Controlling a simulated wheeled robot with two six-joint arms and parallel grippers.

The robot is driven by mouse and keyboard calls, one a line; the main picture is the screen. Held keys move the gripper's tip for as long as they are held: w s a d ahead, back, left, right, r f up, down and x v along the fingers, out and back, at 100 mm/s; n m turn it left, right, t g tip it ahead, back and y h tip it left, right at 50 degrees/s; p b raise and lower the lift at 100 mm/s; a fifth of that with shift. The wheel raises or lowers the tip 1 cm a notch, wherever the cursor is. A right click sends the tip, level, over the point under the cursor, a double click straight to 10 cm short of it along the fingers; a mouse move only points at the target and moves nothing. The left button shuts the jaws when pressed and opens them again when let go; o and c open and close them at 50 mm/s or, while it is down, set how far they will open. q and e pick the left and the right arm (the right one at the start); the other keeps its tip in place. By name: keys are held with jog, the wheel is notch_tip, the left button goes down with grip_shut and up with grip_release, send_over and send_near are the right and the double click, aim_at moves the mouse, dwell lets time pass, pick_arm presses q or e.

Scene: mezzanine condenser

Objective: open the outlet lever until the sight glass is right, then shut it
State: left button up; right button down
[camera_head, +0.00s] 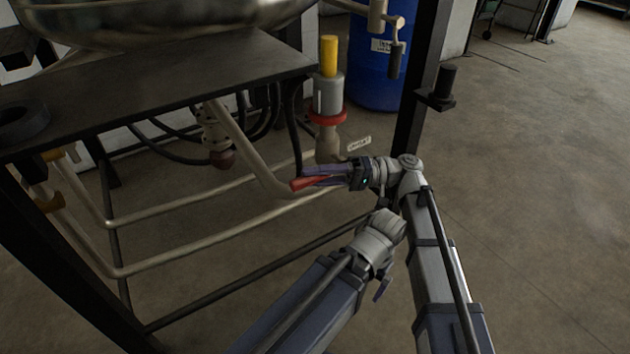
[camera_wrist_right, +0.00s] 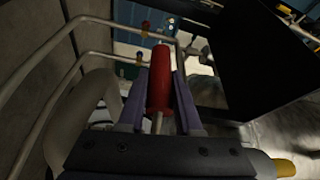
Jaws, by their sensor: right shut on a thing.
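The outlet lever has a red grip (camera_head: 300,184), and it shows larger in the right wrist view (camera_wrist_right: 160,80). My right gripper (camera_head: 322,178) is shut around this grip, with purple fingers on both sides. In the right wrist view the fingers (camera_wrist_right: 160,98) flank the red grip, and a thin metal rod shows below it. A tag (camera_head: 359,144) stands beside the pipe above the gripper. My left gripper (camera_head: 382,290) shows only as a small dark part beside its wrist, so its jaws cannot be made out. I cannot make out a sight glass or its level for certain.
A grey fitting (camera_head: 328,95) with a yellow top and red ring stands above the lever. Pale pipes (camera_head: 200,205) run low under a dark shelf (camera_head: 150,95). A black post (camera_head: 423,80) rises behind my right wrist.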

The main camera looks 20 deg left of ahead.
jog(key=shift+r, duration=0.1)
dwell(0.3)
jog(key=c, duration=0.6)
grip_release()
jog(key=v, duration=0.8)
jog(key=shift+b, duration=0.35)
